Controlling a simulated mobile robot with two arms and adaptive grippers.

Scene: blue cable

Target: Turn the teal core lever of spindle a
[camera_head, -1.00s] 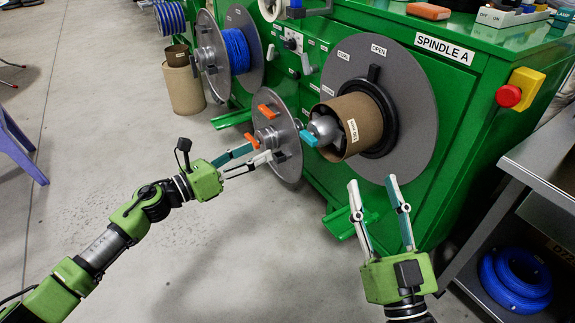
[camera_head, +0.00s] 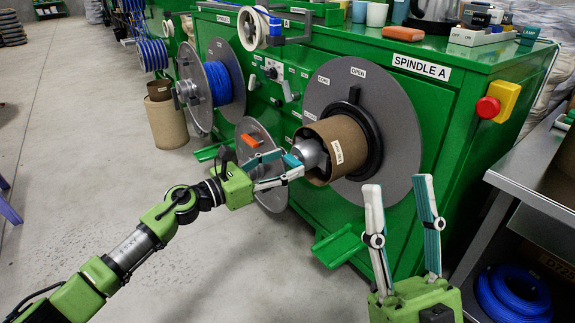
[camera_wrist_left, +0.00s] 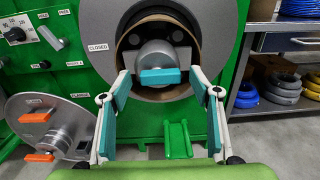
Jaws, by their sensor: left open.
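Spindle A has a grey round plate (camera_head: 400,115) with a brown cardboard core (camera_head: 343,135) around a silver hub (camera_head: 308,153). The teal core lever (camera_wrist_left: 160,76) sticks out from the hub front and lies level in the left wrist view. My left gripper (camera_head: 286,163) is at the hub front, its fingers open. In the left wrist view its fingertips stand either side of the lever, apart from it. In the head view the fingers partly hide the lever. My right gripper (camera_head: 400,183) is open and empty, in front of the cabinet at lower right.
A loose grey disc with an orange lever (camera_head: 250,141) is left of the hub, close behind my left gripper. A green foot pedal (camera_head: 338,246) sits below the spindle. A red stop button (camera_head: 488,107) and a grey shelf (camera_head: 530,185) are at right.

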